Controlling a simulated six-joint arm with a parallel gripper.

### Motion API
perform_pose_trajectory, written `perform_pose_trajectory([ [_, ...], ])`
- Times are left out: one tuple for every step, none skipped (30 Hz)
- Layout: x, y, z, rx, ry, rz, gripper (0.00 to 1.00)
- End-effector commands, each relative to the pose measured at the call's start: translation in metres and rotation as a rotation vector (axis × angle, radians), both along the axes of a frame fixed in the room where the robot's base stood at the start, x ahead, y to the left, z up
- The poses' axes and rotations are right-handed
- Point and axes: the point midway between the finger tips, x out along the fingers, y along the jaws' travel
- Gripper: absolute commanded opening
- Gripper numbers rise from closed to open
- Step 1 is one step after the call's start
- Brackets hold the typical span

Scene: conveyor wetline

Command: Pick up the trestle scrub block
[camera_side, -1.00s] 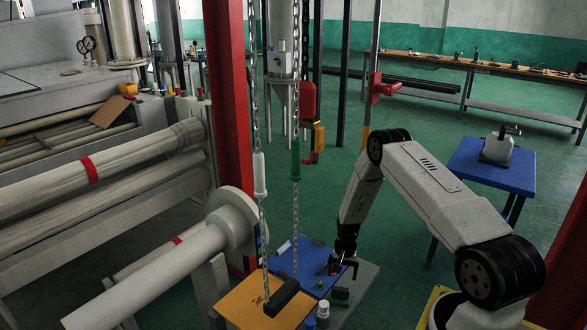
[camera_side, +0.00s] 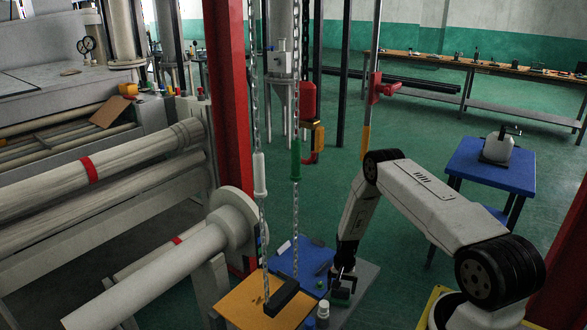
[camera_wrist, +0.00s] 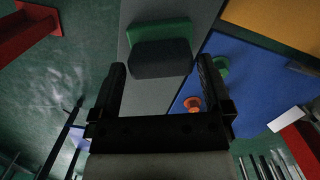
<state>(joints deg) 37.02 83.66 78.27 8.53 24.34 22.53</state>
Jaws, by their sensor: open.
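The block I take to be the scrub block has a green layer and a dark grey body. It lies on the grey surface, and in the wrist view the block (camera_wrist: 160,58) sits ahead of and between my finger tips. In the side view the block (camera_side: 341,297) is small and partly hidden under my gripper (camera_side: 344,281). My gripper is open, and in the wrist view its two dark fingers (camera_wrist: 161,72) stand either side of the block's near end with gaps. Whether the tips are level with the block I cannot tell.
A blue panel (camera_side: 296,262) lies beside the grey strip (camera_wrist: 140,95), with small green (camera_wrist: 220,66) and orange (camera_wrist: 193,103) pieces on it. An orange board (camera_side: 245,305) carries a black bar (camera_side: 283,297). A white bottle (camera_side: 323,312) stands nearby. Chains (camera_side: 296,215) hang close by.

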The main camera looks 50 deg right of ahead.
Motion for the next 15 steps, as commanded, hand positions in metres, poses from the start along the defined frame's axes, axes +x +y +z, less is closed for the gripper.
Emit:
perform_pose_trajectory([
  [0.0,0.001,-0.006,0.0,0.0,0.001,1.0],
  [0.0,0.001,-0.008,0.0,0.0,0.001,1.0],
  [0.0,0.001,-0.011,0.0,0.0,0.001,1.0],
  [0.0,0.001,-0.013,0.0,-0.001,0.001,1.0],
  [0.0,0.002,-0.015,0.0,-0.001,0.001,1.0],
  [0.0,0.002,-0.017,0.0,-0.001,0.001,1.0],
  [0.0,0.002,-0.018,0.0,-0.001,0.001,1.0],
  [0.0,0.002,-0.018,-0.001,-0.002,0.001,1.0],
  [0.0,0.002,-0.019,-0.001,-0.003,0.001,1.0],
  [0.0,0.002,-0.019,-0.001,-0.003,0.001,1.0],
  [0.0,0.002,-0.019,-0.001,-0.003,0.001,1.0],
  [0.0,0.002,-0.019,-0.001,-0.003,0.001,1.0],
  [0.0,0.002,-0.019,-0.001,-0.003,0.001,1.0],
  [0.0,0.002,-0.019,-0.001,-0.003,0.001,1.0],
  [0.0,0.002,-0.019,-0.001,-0.003,0.001,1.0],
])
